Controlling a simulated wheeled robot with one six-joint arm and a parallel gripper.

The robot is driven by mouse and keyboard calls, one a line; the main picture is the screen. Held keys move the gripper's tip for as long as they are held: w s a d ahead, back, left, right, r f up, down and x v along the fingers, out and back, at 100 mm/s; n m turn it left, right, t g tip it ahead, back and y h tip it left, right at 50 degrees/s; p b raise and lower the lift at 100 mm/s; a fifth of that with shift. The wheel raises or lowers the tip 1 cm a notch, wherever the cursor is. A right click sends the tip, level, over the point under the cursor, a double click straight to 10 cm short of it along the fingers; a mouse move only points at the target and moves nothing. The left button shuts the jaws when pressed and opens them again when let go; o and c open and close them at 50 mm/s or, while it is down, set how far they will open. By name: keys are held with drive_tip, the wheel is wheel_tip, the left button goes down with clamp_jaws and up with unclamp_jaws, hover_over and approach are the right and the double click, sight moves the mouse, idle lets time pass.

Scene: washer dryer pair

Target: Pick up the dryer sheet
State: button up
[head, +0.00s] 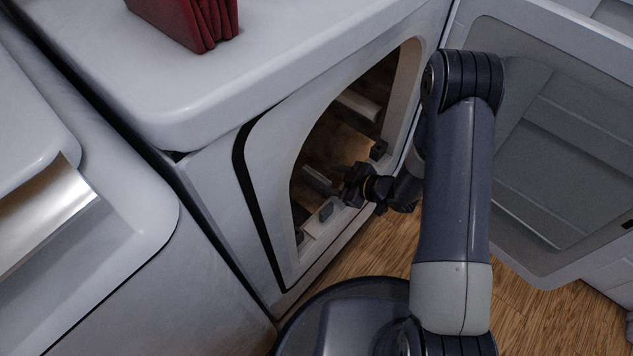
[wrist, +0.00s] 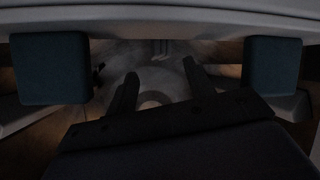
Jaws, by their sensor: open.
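I cannot make out the dryer sheet in either view. My gripper (head: 338,182) reaches into the lower part of this opening, partly lost in the dark. In the wrist view my gripper (wrist: 160,76) is open, and I see nothing held between its fingers. A grey surface (wrist: 165,55) lies ahead of it, too dark to show detail.
The dryer door (head: 560,130) stands swung open at the right, close to my arm. The white opening rim (head: 265,165) surrounds my gripper. A dark red folded item (head: 190,20) lies on top of the machine. Another white appliance (head: 130,250) stands left. Wooden floor (head: 375,245) shows below.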

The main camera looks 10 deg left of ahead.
sight(318, 176)
drive_tip(key=b+x, duration=0.1)
drive_tip(key=x, duration=0.3)
drive_tip(key=shift+a+f+b, duration=0.1)
drive_tip(key=shift+a+b, duration=0.05)
drive_tip(key=shift+b, duration=0.15)
clamp_jaws()
idle(0.3)
